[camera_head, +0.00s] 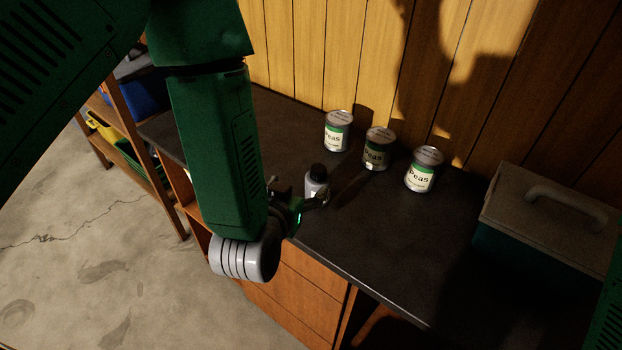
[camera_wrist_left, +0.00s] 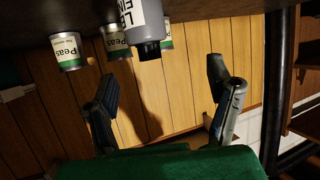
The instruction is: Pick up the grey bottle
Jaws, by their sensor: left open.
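The grey bottle (camera_head: 316,186) with a black cap stands upright on the dark countertop, near its front edge. My left gripper (camera_head: 298,192) is open at the counter's front edge, close in front of the bottle, and partly hides its lower part. In the left wrist view, which is upside down, the bottle (camera_wrist_left: 143,27) hangs from the top with its white label showing. There it lies beyond the open fingertips of my left gripper (camera_wrist_left: 162,72), sideways between them, with no finger touching it. My right gripper is not in view.
Three Peas cans (camera_head: 338,132), (camera_head: 377,150), (camera_head: 424,170) stand behind the bottle near the wood-panel wall. A cooler with a handle (camera_head: 548,215) sits at the right. Shelves with bins (camera_head: 118,140) stand at the left.

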